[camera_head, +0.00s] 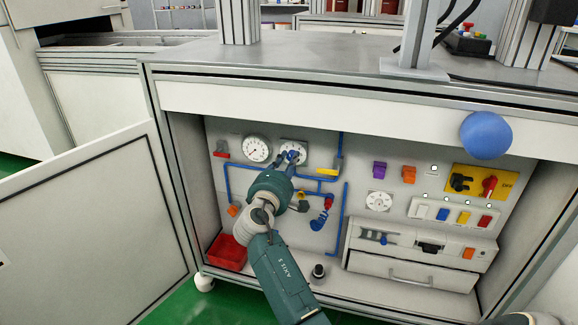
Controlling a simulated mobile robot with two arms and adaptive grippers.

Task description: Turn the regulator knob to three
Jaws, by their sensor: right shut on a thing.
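The blue regulator knob (293,154) is on the back panel inside the open cabinet, in front of a white scale plate (296,145). My right gripper (289,160) reaches in from below and is shut on the knob. The gripper and its wrist hide much of the knob and the lower part of the plate. The numbers and the knob's pointer are too small to read. My left gripper is not in view.
A round gauge (257,149) is just left of the knob. Blue pipes (341,160) and a yellow-handled valve (328,171) lie to the right and below. A red bin (227,253) stands at lower left. The cabinet door (85,225) is open to the left.

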